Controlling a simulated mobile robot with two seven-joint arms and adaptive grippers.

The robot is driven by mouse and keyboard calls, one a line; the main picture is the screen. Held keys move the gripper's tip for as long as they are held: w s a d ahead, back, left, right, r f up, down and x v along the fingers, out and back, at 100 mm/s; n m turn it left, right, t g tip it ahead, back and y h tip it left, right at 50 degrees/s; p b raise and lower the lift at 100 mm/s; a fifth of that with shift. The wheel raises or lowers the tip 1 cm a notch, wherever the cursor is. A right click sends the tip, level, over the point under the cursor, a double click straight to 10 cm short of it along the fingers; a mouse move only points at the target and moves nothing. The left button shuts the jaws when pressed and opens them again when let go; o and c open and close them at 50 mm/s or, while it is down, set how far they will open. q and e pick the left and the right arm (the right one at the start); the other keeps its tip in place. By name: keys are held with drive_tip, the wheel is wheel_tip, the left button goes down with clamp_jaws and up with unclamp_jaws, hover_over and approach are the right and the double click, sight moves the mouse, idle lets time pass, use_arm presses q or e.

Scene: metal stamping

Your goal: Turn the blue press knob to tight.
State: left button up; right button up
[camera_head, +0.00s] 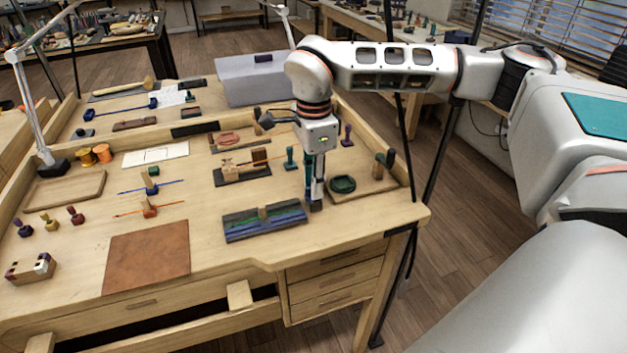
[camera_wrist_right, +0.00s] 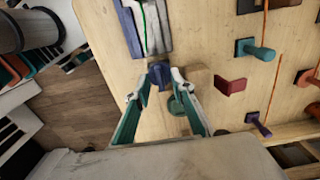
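My right gripper (camera_head: 313,192) points straight down at the right part of the workbench, just right of a dark tray with blue and green strips (camera_head: 262,232). In the right wrist view its teal-padded fingers (camera_wrist_right: 161,84) lean in on either side of a dark blue knob (camera_wrist_right: 160,72), which sits between the fingertips and seems to touch both. In the head view the knob is mostly hidden by the fingers. No tight mark can be read. My left gripper is in neither view.
A green round dish on a wooden board (camera_head: 386,195) lies right of my right gripper. A teal stamp (camera_head: 290,158) and a purple stamp (camera_head: 347,136) stand behind it. A brown leather sheet (camera_head: 147,256) lies front left. A grey box (camera_head: 255,80) stands at the back.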

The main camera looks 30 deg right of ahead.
drive_tip(key=shift+f, duration=0.1)
clamp_jaws()
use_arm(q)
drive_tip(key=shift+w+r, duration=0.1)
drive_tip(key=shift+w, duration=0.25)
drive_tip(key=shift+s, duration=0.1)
